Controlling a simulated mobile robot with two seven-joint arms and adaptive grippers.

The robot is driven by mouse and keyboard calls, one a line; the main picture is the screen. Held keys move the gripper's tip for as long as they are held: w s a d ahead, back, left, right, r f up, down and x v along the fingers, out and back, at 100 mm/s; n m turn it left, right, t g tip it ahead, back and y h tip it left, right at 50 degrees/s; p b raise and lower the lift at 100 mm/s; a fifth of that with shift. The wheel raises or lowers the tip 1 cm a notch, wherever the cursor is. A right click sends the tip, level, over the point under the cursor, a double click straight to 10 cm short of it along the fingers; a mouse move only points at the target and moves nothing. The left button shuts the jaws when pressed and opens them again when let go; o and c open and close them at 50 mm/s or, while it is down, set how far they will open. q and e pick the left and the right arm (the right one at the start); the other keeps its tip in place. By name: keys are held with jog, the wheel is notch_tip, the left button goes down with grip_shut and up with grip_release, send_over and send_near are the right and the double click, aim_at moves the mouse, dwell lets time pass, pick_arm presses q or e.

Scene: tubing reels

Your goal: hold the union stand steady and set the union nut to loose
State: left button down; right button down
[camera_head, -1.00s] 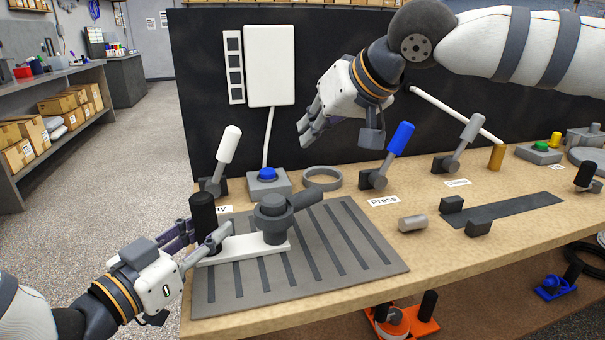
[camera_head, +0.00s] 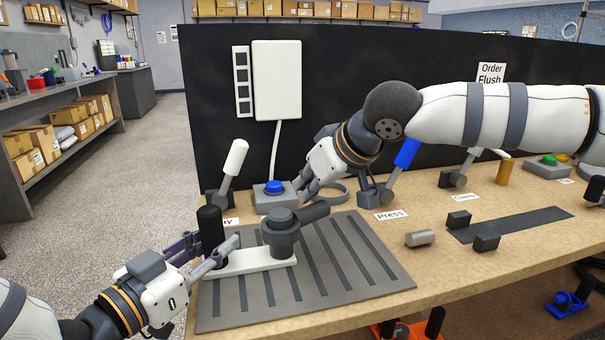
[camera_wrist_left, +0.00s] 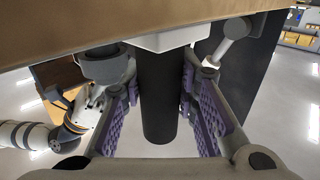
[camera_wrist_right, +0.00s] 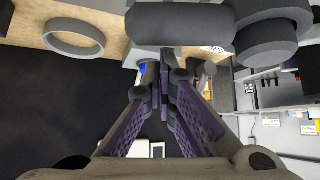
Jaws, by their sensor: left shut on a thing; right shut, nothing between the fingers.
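The union stand is a white base (camera_head: 250,262) with a black upright post (camera_head: 211,232) at its left end and a grey union with a nut (camera_head: 282,228) on top. The nut's thick grey lever (camera_head: 313,212) points right and back. My left gripper (camera_head: 208,254) is shut on the black post, which shows between its purple pads in the left wrist view (camera_wrist_left: 158,95). My right gripper (camera_head: 306,194) is shut and empty, low behind the nut and lever. In the right wrist view its fingertips (camera_wrist_right: 163,78) point toward the lever (camera_wrist_right: 180,23), apart from it.
The stand is on a grey slotted mat (camera_head: 340,275). A blue button box (camera_head: 274,196), white-handled lever (camera_head: 234,160), grey ring (camera_wrist_right: 73,37) and blue-handled Press lever (camera_head: 406,155) stand behind. A grey cylinder (camera_head: 420,238) lies right of the mat.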

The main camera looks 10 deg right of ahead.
aim_at(322, 211)
jog(key=shift+s+f, duration=0.1)
jog(key=shift+s, duration=0.1)
pick_arm(q)
jog(key=shift+w, duration=0.1)
pick_arm(e)
jog(key=shift+s+d+m+h, duration=0.3)
jog(key=shift+s+m+h, duration=0.1)
jog(key=shift+m+h, duration=0.25)
jog(key=s+m+h, duration=0.1)
jog(key=m, duration=0.1)
jog(key=s+d+m+h, duration=0.1)
jog(key=m, duration=0.1)
jog(key=shift+s+t+h, duration=0.2)
jog(key=shift+t+h, duration=0.15)
jog(key=shift+t, duration=0.05)
jog(key=shift+s+m+g+h, duration=0.15)
jog(key=shift+s+m+h, duration=0.55)
jog(key=shift+m, duration=0.3)
jog(key=shift+s+m+g+h, duration=0.15)
jog(key=shift+s+m+h, duration=0.5)
jog(key=shift+m, duration=0.3)
jog(key=shift+d, duration=0.1)
